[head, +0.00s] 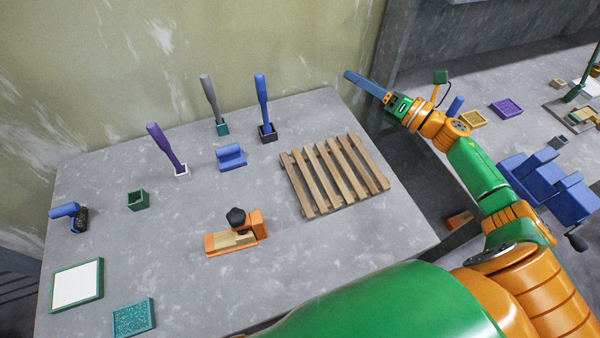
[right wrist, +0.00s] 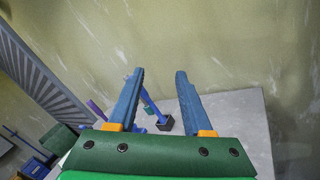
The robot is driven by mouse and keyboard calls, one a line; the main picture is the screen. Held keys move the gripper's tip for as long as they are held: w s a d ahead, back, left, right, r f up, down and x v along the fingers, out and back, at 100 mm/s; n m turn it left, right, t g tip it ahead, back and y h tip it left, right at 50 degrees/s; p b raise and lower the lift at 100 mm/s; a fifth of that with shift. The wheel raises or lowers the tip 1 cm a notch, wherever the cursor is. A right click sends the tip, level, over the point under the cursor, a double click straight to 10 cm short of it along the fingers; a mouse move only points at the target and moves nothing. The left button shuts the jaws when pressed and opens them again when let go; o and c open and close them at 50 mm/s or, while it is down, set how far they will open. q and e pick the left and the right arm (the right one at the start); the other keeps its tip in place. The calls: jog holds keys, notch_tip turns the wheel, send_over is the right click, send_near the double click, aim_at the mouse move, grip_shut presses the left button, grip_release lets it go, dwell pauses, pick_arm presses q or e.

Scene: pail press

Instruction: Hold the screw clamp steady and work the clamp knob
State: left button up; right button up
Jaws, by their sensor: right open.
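The orange screw clamp (head: 258,224) stands on the grey table near its front middle, with a light wooden strip along its base. Its black clamp knob (head: 236,216) is on top. My right gripper (head: 352,77) is beyond the table's back right corner, well away from the clamp, and points left toward the wall. In the right wrist view its blue fingers (right wrist: 161,74) are apart with nothing held between them. The clamp does not show in that view. My left gripper is not in view.
A wooden slatted rack (head: 335,175) lies right of the clamp. Upright handles stand in holders at the back, blue (head: 261,100), grey (head: 211,98) and purple (head: 163,145). A blue block (head: 231,158) and green box (head: 138,200) are behind the clamp. Table around the clamp is clear.

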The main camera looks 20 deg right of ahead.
jog(key=s+a+f+n+g+y, duration=0.1)
jog(key=s+a+f+n+g, duration=0.3)
jog(key=s+a+n+g, duration=0.1)
jog(key=s+a+f+n+g+y, duration=0.1)
jog(key=s+a+f+n+g, duration=0.4)
jog(key=a+n, duration=0.2)
jog(key=s+a+f+n+g+y, duration=0.1)
jog(key=s+a+f+n+g, duration=0.4)
jog(key=a, duration=0.4)
jog(key=shift+s+a+f+n+g, duration=0.25)
jog(key=shift+s+n+g, duration=0.15)
jog(key=shift+n, duration=0.4)
jog(key=x, duration=0.7)
jog(key=shift+a+f, duration=0.1)
jog(key=shift+f, duration=0.15)
jog(key=shift+w, duration=0.1)
grip_shut()
jog(key=shift+o, duration=1.5)
grip_release()
